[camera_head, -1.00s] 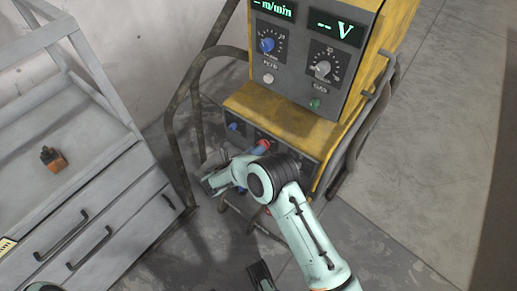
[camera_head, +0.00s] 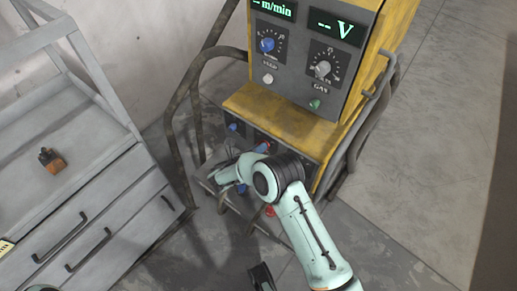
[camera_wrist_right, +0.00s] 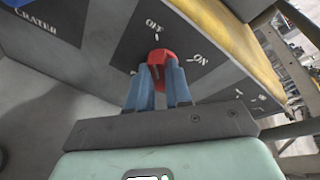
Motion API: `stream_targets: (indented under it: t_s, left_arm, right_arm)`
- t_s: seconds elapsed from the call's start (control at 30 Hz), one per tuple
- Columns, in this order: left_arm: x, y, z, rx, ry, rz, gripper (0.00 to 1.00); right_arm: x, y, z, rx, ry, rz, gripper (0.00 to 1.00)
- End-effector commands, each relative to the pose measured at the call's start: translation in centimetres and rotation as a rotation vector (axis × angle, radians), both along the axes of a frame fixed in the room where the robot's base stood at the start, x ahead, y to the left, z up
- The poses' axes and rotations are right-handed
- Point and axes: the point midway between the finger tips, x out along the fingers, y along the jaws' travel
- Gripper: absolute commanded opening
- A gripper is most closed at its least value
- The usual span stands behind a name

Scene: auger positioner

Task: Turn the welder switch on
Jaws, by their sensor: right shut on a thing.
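The welder switch is a red knob (camera_wrist_right: 162,58) on the dark lower panel of the yellow welder (camera_head: 290,121). OFF is printed above it and ON to its right in the right wrist view. My right gripper (camera_wrist_right: 159,80) has its two blue fingers closed on either side of the knob. Which label the knob points to is not clear.
The welder's upper panel (camera_head: 298,76) has lit displays, dials and buttons. A bent metal tube frame (camera_head: 172,120) stands to its left. A grey drawer cabinet (camera_head: 110,170) with a small orange-black item (camera_head: 53,160) is at the left. Open floor (camera_head: 430,150) lies to the right.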

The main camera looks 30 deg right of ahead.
Motion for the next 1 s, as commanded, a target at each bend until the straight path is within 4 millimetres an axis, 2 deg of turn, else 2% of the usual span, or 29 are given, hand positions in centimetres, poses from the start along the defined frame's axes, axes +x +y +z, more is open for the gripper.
stream_targets:
  t_s: [0.37, 1.0]
  left_arm:
    - [0.6, 0.3, -0.5, 0.007, -0.014, 0.007, 0.43]
    - [3.7, 1.9, -2.9, 0.048, -0.097, 0.041, 0.43]
  right_arm:
    - [-0.2, 0.0, 0.0, 0.074, -0.179, 0.002, 0.0]
    - [-0.6, -0.1, -0.3, 0.305, -0.734, 0.002, 0.0]
